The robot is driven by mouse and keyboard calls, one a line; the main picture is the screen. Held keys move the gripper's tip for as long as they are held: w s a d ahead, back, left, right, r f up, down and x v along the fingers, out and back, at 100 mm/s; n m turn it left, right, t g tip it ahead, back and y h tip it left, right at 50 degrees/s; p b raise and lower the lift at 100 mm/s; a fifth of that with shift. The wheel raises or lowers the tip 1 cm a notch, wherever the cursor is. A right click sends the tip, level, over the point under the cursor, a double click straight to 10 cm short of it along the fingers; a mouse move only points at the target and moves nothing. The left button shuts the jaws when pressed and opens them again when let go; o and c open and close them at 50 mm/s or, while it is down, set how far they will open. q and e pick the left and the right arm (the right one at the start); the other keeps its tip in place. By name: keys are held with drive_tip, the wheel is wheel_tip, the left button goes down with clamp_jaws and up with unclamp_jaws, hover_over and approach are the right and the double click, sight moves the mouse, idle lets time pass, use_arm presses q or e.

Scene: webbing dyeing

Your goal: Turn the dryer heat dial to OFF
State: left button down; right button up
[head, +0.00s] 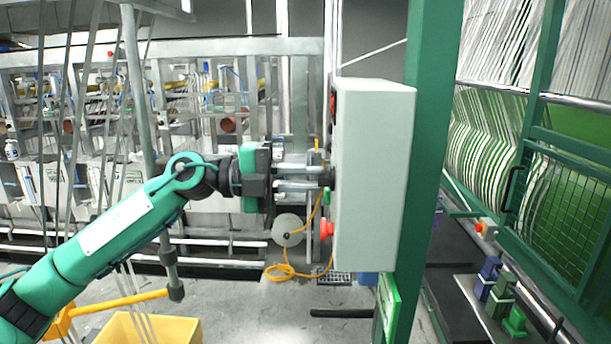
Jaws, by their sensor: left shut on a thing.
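A pale grey control box (375,175) is fixed to a green post and is seen nearly edge-on, with its control face turned to the left. My left gripper (322,177) reaches this face from the left and is shut on the heat dial (333,171), a small dark knob. The fingers hide most of the dial, and its pointer and markings cannot be read from this angle. A green button (326,196) and a red mushroom button (327,230) stick out of the same face below the gripper. My right gripper is not in view.
The green post (428,150) stands right behind the box. A yellow bin (150,328) is at the lower left. An orange hose (285,272) lies on the floor below the gripper. White webbing strands (480,150) hang at the right.

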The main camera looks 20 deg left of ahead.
use_arm(q)
drive_tip(key=c, duration=1.4)
unclamp_jaws()
drive_tip(key=shift+c, duration=0.2)
drive_tip(key=shift+a, duration=0.1)
drive_tip(key=b+v, duration=0.7)
drive_tip(key=v, duration=0.6)
drive_tip(key=shift+a, duration=0.35)
